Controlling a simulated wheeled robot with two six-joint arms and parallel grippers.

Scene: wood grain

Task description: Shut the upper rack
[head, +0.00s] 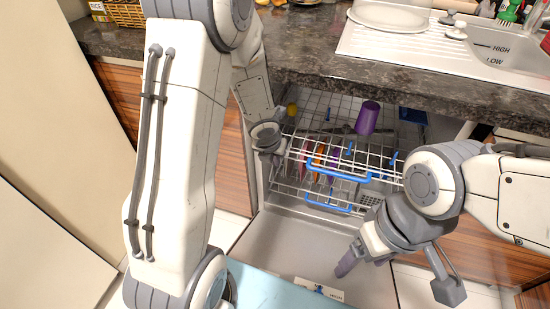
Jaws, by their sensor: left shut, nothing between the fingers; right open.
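The upper rack (290,146) is a wire rack with a blue front handle (338,176). It sits pulled out from under the counter, above the lower rack (290,190). A purple cup (367,117) stands tilted in the upper rack. My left gripper (268,150) is shut and empty at the rack's left front corner; whether it touches the wires I cannot tell. My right gripper (397,278) is open and empty, its fingers wide apart, over the open dishwasher door (270,240), in front of and below the rack. My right arm hides the rack's right front corner.
The dark countertop (310,60) overhangs the dishwasher, with a sink (500,50), a white plate (388,17) and a wicker basket (125,12) on it. Orange and purple dishes (318,158) show below the upper rack's wires. Wooden cabinets (228,160) flank the opening.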

